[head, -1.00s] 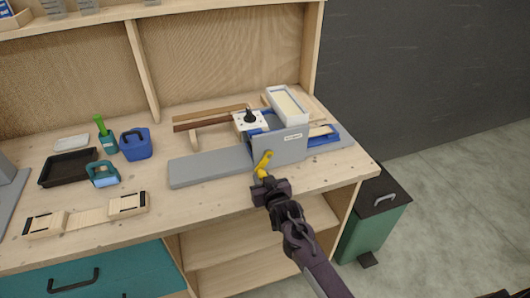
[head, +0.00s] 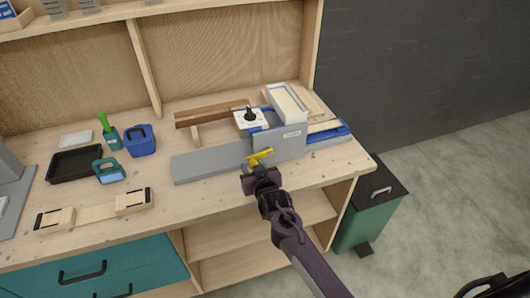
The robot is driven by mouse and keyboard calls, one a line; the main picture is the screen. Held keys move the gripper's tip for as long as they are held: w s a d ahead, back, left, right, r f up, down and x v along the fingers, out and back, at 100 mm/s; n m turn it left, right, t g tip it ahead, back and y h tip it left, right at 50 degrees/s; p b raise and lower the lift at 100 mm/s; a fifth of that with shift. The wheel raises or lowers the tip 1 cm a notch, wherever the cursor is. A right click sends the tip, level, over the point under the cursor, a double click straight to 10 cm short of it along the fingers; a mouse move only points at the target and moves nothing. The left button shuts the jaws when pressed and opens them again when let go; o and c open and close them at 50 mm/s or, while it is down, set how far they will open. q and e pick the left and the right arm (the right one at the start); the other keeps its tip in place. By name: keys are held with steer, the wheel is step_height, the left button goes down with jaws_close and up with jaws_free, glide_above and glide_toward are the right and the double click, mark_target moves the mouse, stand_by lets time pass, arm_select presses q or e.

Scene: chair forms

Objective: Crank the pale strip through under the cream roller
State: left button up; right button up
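The grey roller machine (head: 280,144) stands on the workbench, with a yellow crank (head: 260,157) on its front. A pale strip (head: 324,127) sticks out on the right side, above a blue bed (head: 330,135). The cream roller cannot be made out; the housing hides the strip's middle. A white box with a cream inside (head: 286,101) sits on top. My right gripper (head: 255,171) is at the crank's handle end and appears shut on it; its fingertips are partly hidden. My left gripper is not in view.
A long grey board (head: 210,164) extends left of the machine. A white block with a black knob (head: 249,118) stands behind it. A blue box (head: 139,140), black tray (head: 75,163) and wooden blocks (head: 95,212) lie left. A green bin (head: 370,212) stands beyond the bench's right edge.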

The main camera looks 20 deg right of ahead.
steer(key=shift+o, duration=1.1)
steer(key=shift+f, duration=0.1)
steer(key=shift+o, duration=0.3)
steer(key=shift+d, duration=0.1)
steer(key=shift+f, duration=0.1)
steer(key=s+p, duration=0.5)
steer(key=s, duration=0.2)
steer(key=shift+s+d, duration=0.1)
steer(key=shift+d, duration=0.1)
steer(key=shift+s, duration=0.5)
